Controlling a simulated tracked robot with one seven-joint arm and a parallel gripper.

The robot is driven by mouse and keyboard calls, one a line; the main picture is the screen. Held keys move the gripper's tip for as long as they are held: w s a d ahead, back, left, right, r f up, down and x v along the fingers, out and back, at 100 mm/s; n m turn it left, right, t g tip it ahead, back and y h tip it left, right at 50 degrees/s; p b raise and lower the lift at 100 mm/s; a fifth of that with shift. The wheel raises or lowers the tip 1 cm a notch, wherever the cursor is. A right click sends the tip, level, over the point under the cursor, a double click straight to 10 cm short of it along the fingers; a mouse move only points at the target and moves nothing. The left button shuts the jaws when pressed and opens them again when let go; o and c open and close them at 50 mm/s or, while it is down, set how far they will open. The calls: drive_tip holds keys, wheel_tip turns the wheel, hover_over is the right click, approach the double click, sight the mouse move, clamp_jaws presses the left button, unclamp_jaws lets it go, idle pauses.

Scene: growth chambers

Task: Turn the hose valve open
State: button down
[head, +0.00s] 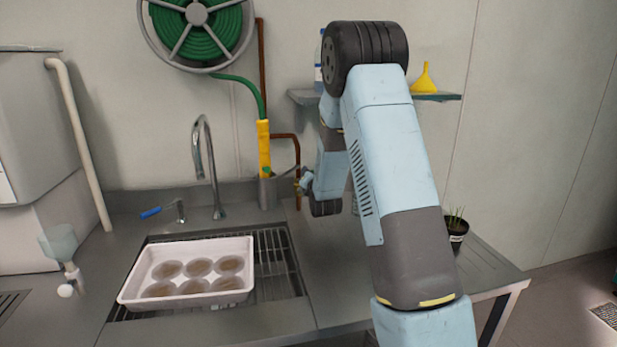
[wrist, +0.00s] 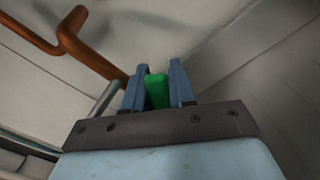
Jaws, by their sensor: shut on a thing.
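In the wrist view, the two blue-grey fingers of my gripper (wrist: 158,68) are closed on a small green piece, the hose valve's handle (wrist: 157,92). The rest of the valve is hidden behind the fingers and wrist plate. In the head view, my gripper (head: 303,182) is at the wall by the copper pipe, just right of the yellow hose wand, and looks small there. The handle's exact angle cannot be told in that view.
A green hose reel (head: 195,30) hangs on the wall above a yellow hose wand (head: 264,150). A copper pipe (wrist: 75,45) runs near my fingers. A white tray of round dishes (head: 190,290) sits over the sink, beside a tall faucet (head: 207,165). A potted plant (head: 456,230) stands right.

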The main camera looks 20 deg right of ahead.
drive_tip(key=shift+f, duration=0.1)
drive_tip(key=c, duration=1)
unclamp_jaws()
drive_tip(key=shift+c, duration=0.2)
drive_tip(key=shift+a+r, duration=0.15)
drive_tip(key=shift+r, duration=0.05)
